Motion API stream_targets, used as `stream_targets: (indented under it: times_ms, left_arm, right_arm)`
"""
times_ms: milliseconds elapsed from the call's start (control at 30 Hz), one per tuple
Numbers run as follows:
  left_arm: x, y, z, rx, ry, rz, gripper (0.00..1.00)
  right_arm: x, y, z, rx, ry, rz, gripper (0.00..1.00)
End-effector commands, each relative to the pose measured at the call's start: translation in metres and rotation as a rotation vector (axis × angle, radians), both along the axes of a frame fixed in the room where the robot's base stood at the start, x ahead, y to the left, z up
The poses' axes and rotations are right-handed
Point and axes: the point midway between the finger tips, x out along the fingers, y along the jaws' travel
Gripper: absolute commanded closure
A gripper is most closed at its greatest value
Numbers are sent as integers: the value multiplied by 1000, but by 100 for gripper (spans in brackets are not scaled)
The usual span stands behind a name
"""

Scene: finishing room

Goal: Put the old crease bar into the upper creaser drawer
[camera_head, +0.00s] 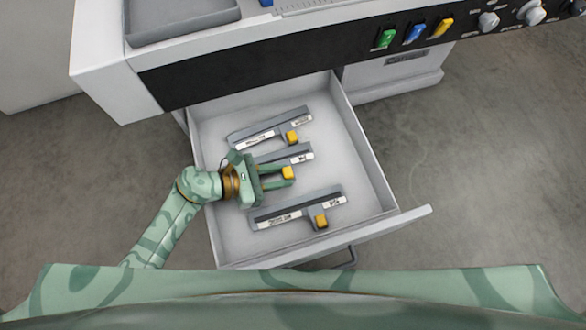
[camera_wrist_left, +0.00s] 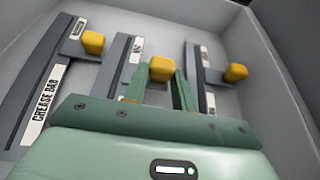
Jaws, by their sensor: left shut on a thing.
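The creaser drawer (camera_head: 350,130) is pulled open below the machine's black panel. Inside it are three grey bars with white labels and yellow knobs. My left gripper (camera_head: 288,173) is inside the drawer, shut on the yellow knob of the middle bar (camera_head: 299,152). The left wrist view shows this knob (camera_wrist_left: 161,70) between the fingertips (camera_wrist_left: 158,85). I cannot tell whether the held bar touches the drawer floor, and its label is too small to read. My gripper hides part of it. My right gripper is not in view.
Another bar (camera_head: 262,128) lies on the machine side; its label reads "CREASE BAR" in the left wrist view (camera_wrist_left: 45,100). A third bar (camera_head: 280,215) lies nearer the drawer's front wall (camera_head: 400,222). Free floor shows on the drawer's right side. Coloured switches (camera_head: 414,32) and knobs line the panel.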

Motion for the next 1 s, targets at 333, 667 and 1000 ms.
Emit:
stream_targets:
  times_ms: [333,667,1000]
  left_arm:
    - [12,-36,-13,-3,2,1,98]
    - [12,-35,-14,-1,-2,1,98]
    - [12,-35,-14,-1,-2,1,52]
  right_arm:
    - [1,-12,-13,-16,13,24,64]
    - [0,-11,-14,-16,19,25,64]
    - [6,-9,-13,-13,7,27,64]
